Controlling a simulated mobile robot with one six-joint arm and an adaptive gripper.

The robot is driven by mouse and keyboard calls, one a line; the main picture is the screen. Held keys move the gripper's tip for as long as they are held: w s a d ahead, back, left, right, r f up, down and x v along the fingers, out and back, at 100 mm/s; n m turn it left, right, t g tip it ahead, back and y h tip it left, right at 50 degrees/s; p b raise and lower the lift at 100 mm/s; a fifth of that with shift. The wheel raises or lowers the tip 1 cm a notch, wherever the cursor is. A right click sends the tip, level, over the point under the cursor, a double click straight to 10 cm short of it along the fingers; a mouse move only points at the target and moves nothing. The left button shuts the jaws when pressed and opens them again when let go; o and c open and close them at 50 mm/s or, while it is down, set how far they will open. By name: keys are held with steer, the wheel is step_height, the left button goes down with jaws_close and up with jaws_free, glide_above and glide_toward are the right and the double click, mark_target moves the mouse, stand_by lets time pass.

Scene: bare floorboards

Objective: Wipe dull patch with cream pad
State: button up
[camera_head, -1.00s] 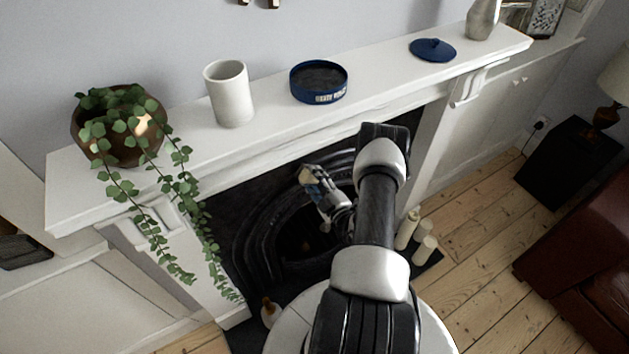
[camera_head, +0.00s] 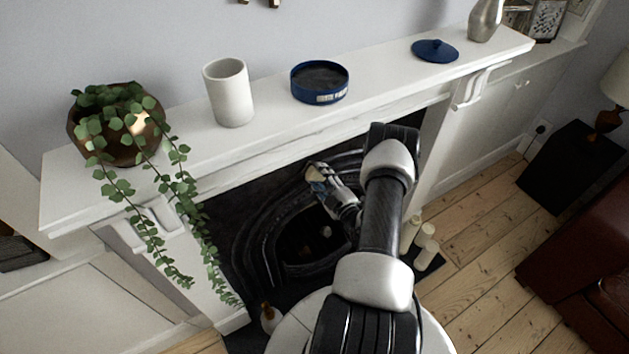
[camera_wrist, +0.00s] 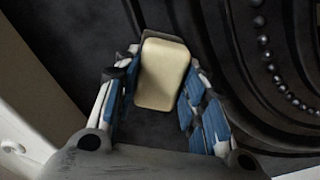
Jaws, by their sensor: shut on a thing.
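The cream pad (camera_wrist: 162,76) is a pale rounded block in the wrist view, held between the blue-lined fingers of my gripper (camera_wrist: 160,82). In the head view my gripper (camera_head: 322,178) is at the black fireplace surround (camera_head: 262,235), right of and above its arched opening. Only a small pale bit of the pad shows there. Behind the pad, the dark surround looks greyer and flatter in places, but I cannot make out a clear edge of the dull patch. I cannot tell whether the pad touches the surround.
The white mantel shelf (camera_head: 395,85) overhangs my gripper. It carries a trailing plant (camera_head: 120,125), a white cup (camera_head: 229,92), a blue tin (camera_head: 319,84), a blue lid (camera_head: 435,50) and a metal vase (camera_head: 484,20). Candles (camera_head: 425,240) stand right of my arm.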

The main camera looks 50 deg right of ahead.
steer(key=shift+s+d+b, duration=0.2)
steer(key=shift+d+b, duration=0.1)
steer(key=shift+d, duration=0.4)
steer(key=shift+w, duration=0.1)
steer(key=shift+a, duration=0.1)
steer(key=shift+w+a, duration=0.25)
steer(key=shift+a, duration=0.35)
steer(key=shift+w+a, duration=0.25)
steer(key=shift+a, duration=0.4)
steer(key=shift+w+a, duration=0.25)
steer(key=shift+a, duration=0.35)
steer(key=shift+c, duration=0.4)
steer(key=shift+p+v, duration=0.6)
steer(key=shift+v, duration=2.4)
steer(key=shift+d, duration=0.1)
steer(key=shift+v, duration=1.5)
